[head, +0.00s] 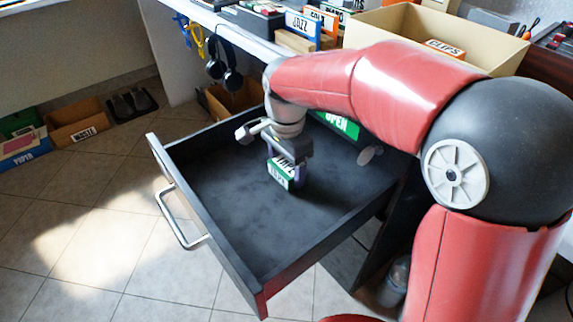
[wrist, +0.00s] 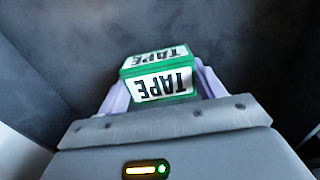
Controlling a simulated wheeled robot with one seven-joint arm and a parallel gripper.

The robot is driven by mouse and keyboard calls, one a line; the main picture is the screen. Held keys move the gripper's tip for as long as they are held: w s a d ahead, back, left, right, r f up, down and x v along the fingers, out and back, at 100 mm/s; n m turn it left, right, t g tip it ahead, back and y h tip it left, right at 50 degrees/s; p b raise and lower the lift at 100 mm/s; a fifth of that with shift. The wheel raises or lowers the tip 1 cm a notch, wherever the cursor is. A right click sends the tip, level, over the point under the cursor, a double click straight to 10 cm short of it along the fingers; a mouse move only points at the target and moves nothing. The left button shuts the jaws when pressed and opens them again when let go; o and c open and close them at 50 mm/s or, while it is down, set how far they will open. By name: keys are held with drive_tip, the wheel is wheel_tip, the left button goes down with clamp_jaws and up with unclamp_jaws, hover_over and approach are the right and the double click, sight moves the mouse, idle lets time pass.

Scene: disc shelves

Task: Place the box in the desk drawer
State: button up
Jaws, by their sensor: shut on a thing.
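The box (head: 281,175) is small and green with white labels. In the wrist view the box (wrist: 158,78) shows the word TAPE on two faces and sits between the purple fingers. My gripper (head: 288,170) is shut on it, pointing down inside the outline of the open desk drawer. The drawer (head: 225,230) is dark grey, pulled out, with a silver handle (head: 180,218) on its front. Its floor is bare around the box. I cannot tell whether the box touches the drawer floor.
My red arm reaches over the drawer's right side. The desk top (head: 215,22) behind holds a JAZZ box (head: 302,25) and a cardboard CLIPS box (head: 440,40). Headphones (head: 225,68) hang at the desk edge. A cardboard bin (head: 75,125) stands on the tiled floor at left.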

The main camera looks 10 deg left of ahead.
sight(286, 165)
drive_tip(key=shift+f, duration=0.15)
drive_tip(key=o, duration=1)
wheel_tip(286, 165, up, 12)
drive_tip(key=shift+r+p, duration=0.2)
drive_tip(key=shift+p, duration=1.05)
